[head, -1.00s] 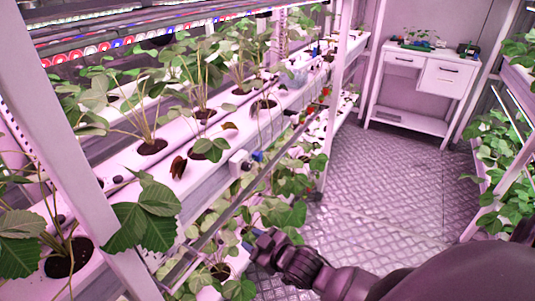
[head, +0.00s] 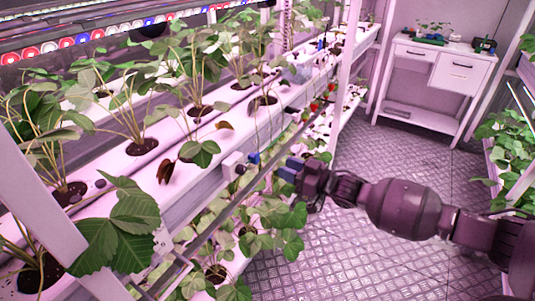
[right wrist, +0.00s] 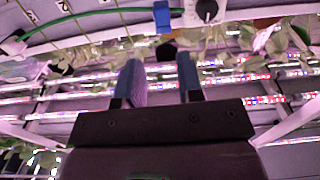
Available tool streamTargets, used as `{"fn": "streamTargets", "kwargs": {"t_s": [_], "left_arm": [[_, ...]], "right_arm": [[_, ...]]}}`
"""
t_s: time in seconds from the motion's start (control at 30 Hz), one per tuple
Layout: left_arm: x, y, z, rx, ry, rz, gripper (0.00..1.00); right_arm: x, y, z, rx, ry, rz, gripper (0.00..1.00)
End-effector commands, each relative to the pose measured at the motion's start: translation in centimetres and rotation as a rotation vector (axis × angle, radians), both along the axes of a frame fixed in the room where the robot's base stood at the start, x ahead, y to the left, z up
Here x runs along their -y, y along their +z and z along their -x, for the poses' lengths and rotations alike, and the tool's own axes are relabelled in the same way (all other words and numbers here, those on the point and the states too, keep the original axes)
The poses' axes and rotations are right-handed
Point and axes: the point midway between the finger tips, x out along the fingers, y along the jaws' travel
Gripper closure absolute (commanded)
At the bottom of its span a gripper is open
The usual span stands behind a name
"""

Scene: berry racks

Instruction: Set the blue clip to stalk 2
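The blue clip (head: 254,157) sits at the front edge of the near white trough, beside a small white box (head: 233,164). In the right wrist view the blue clip (right wrist: 163,18) is at the top, beyond my fingers, next to a white part with a black knob (right wrist: 206,10). My right gripper (head: 291,167) has blue fingers and is a short way right of the clip, not touching it. In the wrist view the right gripper (right wrist: 159,76) is open and empty. I cannot tell which stalk is stalk 2. My left gripper is not in view.
White troughs (head: 116,166) hold several leafy plants in round holes. Rack posts (head: 352,75) and hanging leaves (head: 285,215) stand close to my right arm. A small numbered scale (right wrist: 65,12) shows in the wrist view. The metal floor (head: 375,160) is open; a white desk (head: 440,70) stands behind.

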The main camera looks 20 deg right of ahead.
Motion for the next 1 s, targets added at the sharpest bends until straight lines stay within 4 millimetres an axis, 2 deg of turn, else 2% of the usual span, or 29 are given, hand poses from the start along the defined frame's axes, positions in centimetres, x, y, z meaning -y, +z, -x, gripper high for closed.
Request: {"fn": "streamTargets", "kwargs": {"t_s": [0.27,0.7,1.0], "left_arm": [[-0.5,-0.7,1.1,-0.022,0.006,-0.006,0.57],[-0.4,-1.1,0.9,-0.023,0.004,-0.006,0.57],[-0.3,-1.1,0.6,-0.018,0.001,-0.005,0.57]], "right_arm": [[-1.3,0.1,-1.5,-0.008,0.003,-0.022,0.66],[-5.7,0.1,-7.1,-0.009,0.003,-0.020,0.66],[-6.7,0.1,-8.5,-0.010,0.002,-0.019,0.66]]}}
